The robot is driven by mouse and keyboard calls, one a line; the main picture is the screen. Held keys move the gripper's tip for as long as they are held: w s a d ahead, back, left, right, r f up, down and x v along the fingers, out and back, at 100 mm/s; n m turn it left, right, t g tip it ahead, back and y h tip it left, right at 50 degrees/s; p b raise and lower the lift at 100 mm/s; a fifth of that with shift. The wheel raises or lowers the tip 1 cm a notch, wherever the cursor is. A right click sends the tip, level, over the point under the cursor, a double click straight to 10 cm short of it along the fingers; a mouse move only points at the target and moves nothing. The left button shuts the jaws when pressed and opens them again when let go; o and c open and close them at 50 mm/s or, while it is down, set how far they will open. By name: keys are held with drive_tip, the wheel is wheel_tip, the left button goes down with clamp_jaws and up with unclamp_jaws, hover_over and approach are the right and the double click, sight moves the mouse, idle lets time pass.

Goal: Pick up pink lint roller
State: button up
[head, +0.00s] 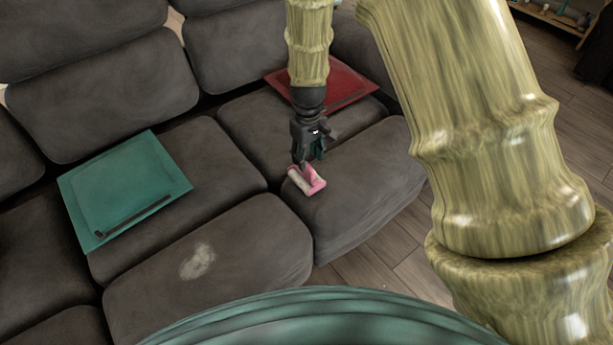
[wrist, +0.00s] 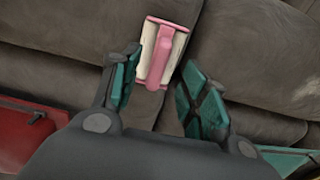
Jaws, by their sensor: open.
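The pink lint roller (head: 308,181), pink with a whitish roll, lies on the dark grey couch cushion near its front edge. It also shows in the wrist view (wrist: 163,52), at the upper middle, beyond and between the fingertips. My gripper (head: 307,164) is just above the roller in the head view, pointing down at it. In the wrist view my gripper (wrist: 157,85) has its two teal-padded fingers apart, with nothing held between them. The left finger overlaps the roller's left side in that view; I cannot tell whether it touches.
A grey couch (head: 205,165) fills the scene. A teal flat item (head: 120,180) lies on the left seat, and a red one (head: 345,85) lies at the back right. A pale stain (head: 197,261) marks the front cushion. Wooden floor (head: 375,268) is open in front.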

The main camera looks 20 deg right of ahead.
sight(306, 173)
drive_tip(key=shift+w+a+f+b, duration=0.1)
drive_tip(key=shift+w+f+b, duration=0.1)
drive_tip(key=shift+f, duration=0.95)
drive_tip(key=shift+w+d+f+b, duration=0.1)
drive_tip(key=shift+f+b, duration=0.1)
drive_tip(key=shift+f, duration=0.95)
drive_tip(key=shift+w+a+f+b, duration=0.1)
drive_tip(key=shift+f+b, duration=0.1)
drive_tip(key=shift+f, duration=0.95)
clamp_jaws()
